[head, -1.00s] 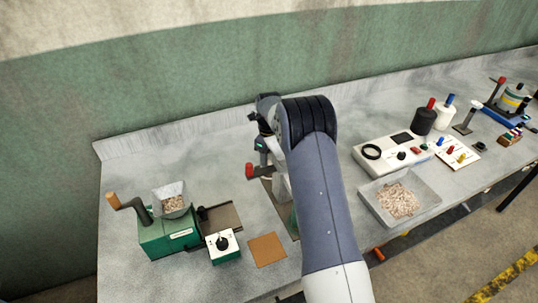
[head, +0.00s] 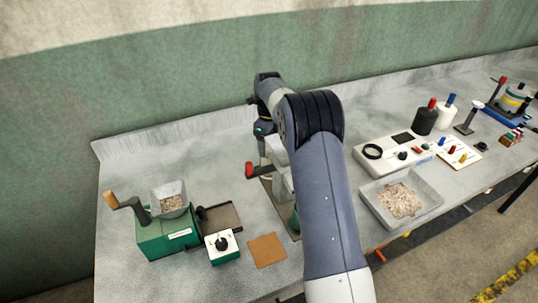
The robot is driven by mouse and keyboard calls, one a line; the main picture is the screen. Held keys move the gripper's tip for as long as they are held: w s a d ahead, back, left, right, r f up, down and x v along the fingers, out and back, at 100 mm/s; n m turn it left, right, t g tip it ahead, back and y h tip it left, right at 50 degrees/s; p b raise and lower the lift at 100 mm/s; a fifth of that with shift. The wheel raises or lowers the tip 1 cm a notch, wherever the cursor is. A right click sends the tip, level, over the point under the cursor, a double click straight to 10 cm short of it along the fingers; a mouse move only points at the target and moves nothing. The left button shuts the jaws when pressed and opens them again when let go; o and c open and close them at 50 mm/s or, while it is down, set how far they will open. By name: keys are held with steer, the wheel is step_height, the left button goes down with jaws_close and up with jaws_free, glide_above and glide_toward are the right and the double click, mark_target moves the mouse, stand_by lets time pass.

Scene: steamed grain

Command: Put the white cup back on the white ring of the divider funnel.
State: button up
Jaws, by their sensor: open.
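My gripper (head: 263,148) hangs beyond my arm, near the middle of the bench, above a grey stand with a red-knobbed lever (head: 251,170). It is small and dark here, its fingers are hard to make out, and I see nothing held in it. The stand is on a dark base, and my arm covers its right side. I cannot make out the white cup, the divider funnel or its white ring for certain. My arm hides part of the bench.
At left stand a green hand mill (head: 168,236) with a grain hopper and a green-white box (head: 222,246). A brown mat (head: 267,250) lies near the front. Right of my arm are a grain tray (head: 375,208), a white instrument (head: 378,150) and black and white bottles (head: 425,120).

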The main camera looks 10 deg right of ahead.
step_height(320, 180, up, 6)
steer(key=shift+b, duration=0.35)
step_height(320, 180, down, 12)
steer(key=p, duration=0.2)
steer(key=shift+r+p, duration=0.25)
steer(key=shift+p, duration=0.15)
steer(key=shift+w, duration=0.1)
steer(key=shift+r+b, duration=0.6)
steer(key=shift+r, duration=1.15)
steer(key=shift+f, duration=0.1)
